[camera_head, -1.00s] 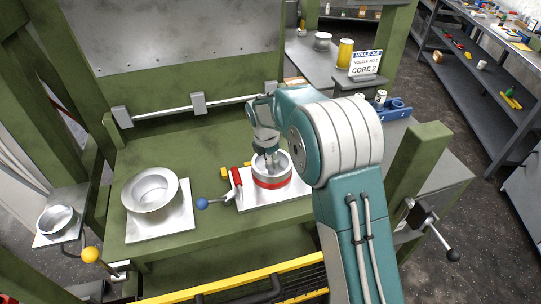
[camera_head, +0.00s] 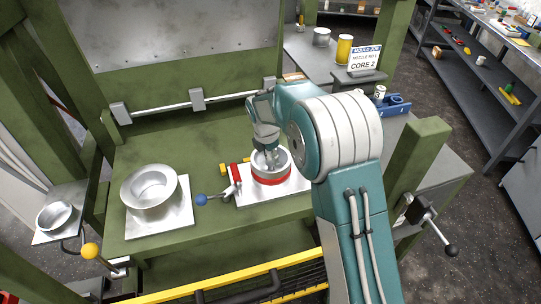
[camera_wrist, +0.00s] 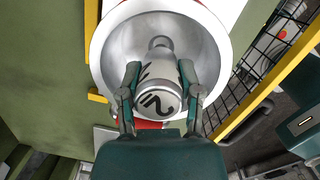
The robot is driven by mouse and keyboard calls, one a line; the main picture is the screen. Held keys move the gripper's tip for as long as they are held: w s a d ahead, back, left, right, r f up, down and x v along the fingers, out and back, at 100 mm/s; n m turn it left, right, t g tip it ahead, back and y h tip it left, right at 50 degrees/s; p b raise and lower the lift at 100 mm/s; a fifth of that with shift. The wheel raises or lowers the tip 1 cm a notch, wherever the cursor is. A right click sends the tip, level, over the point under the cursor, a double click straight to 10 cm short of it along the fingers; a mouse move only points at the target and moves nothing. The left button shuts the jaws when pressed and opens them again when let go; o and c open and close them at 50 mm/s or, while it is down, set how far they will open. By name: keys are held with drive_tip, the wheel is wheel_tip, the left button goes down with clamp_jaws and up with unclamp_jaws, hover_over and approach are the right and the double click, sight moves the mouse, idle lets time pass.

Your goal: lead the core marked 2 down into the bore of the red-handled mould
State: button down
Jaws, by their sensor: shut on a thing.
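The red-handled mould (camera_head: 287,166) is a silver ring with a red band, standing on a white plate on the green press table. Its red handle (camera_head: 236,174) is at its left. In the wrist view I look into its wide, bowl-like mouth (camera_wrist: 113,50). My gripper (camera_wrist: 160,84) is shut on a silver core (camera_wrist: 161,69) with a black 2 on its near end. In the head view my gripper (camera_head: 269,154) is over the mould, its fingers at the mouth.
A second silver mould (camera_head: 150,184) stands on a plate at left, with a blue-knobbed lever (camera_head: 201,200) between them. A yellow guard rail (camera_head: 230,279) runs along the front. A sign (camera_head: 366,60) reads CORE 2. A blue holder (camera_head: 394,106) sits behind my arm.

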sight(271, 164)
drive_tip(key=shift+f, duration=1.8)
drive_tip(key=shift+c, duration=1)
unclamp_jaws()
wheel_tip(271, 164, up, 12)
drive_tip(key=s+a, duration=0.1)
drive_tip(key=shift+a+f, duration=0.15)
drive_tip(key=shift+a, duration=0.2)
